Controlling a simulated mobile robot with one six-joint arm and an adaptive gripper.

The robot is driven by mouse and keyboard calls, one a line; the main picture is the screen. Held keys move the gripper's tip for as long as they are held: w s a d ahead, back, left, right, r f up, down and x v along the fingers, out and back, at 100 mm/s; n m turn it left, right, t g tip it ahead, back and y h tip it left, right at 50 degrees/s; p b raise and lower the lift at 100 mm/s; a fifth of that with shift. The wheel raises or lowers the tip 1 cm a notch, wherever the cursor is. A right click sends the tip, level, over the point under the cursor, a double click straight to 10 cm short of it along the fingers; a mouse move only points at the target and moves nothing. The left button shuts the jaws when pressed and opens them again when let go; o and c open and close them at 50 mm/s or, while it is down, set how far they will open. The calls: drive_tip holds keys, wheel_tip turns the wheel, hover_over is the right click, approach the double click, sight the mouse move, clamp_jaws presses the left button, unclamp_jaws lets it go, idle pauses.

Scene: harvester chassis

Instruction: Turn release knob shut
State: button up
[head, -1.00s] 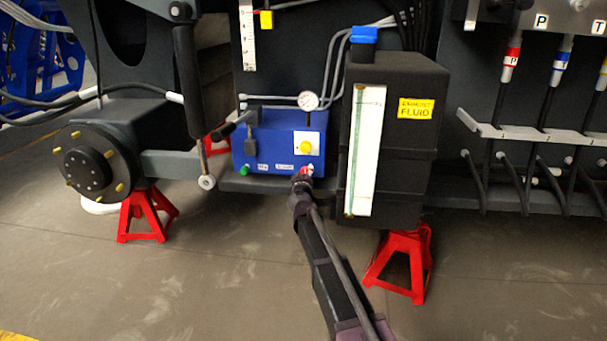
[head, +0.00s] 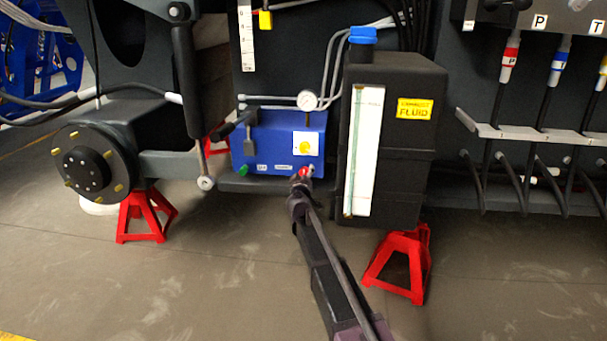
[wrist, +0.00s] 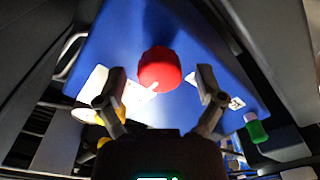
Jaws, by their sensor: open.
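A round red knob (head: 307,171) sits low on the front of the blue pump box (head: 262,150). In the wrist view the red knob (wrist: 160,66) lies between and slightly beyond the fingertips, with a white mark on its lower edge. My gripper (wrist: 161,82) is open, one finger on each side of the knob, with a visible gap to both. In the head view my gripper (head: 301,181) partly covers the knob. A yellow knob (head: 305,148) is on a white plate just above. I cannot read which knob is labelled release.
A green button (head: 243,170) is low on the left of the box. A gauge (head: 307,100) stands on top. A black fluid tank (head: 400,150) is close on the right. A black lever (head: 232,125) projects at the left. Red stands (head: 401,266) are below; the floor in front is clear.

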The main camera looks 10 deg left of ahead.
drive_tip(key=s, duration=1.1)
drive_tip(key=shift+s, duration=0.1)
